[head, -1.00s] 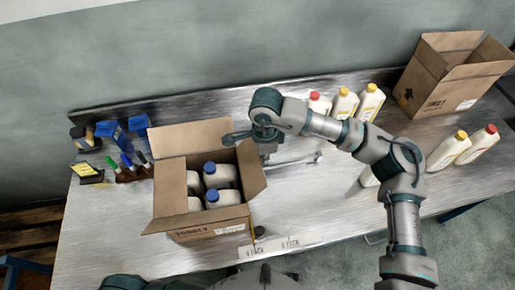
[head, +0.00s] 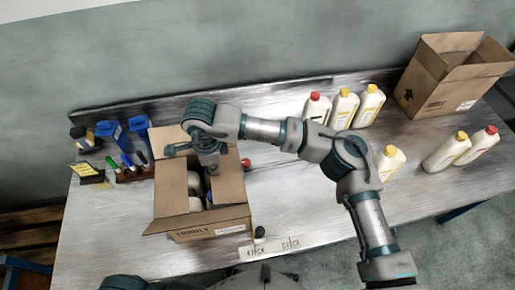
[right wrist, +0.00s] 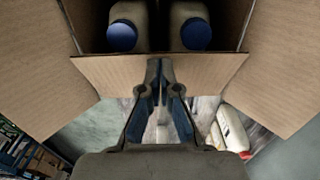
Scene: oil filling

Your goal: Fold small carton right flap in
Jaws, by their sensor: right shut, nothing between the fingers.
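The small carton (head: 205,236) stands open on the table in the head view. Its right flap (head: 230,188) leans inward over the right part of the opening. Blue-capped bottles (right wrist: 122,35) show inside. My left gripper is out of view.
Bottles stand behind (head: 343,108) and right (head: 388,163) of my right arm. A large open carton (head: 445,85) is at the far right. Blue boxes (head: 110,132) and small tools are left of the small carton. A label strip (head: 285,244) lies in front.

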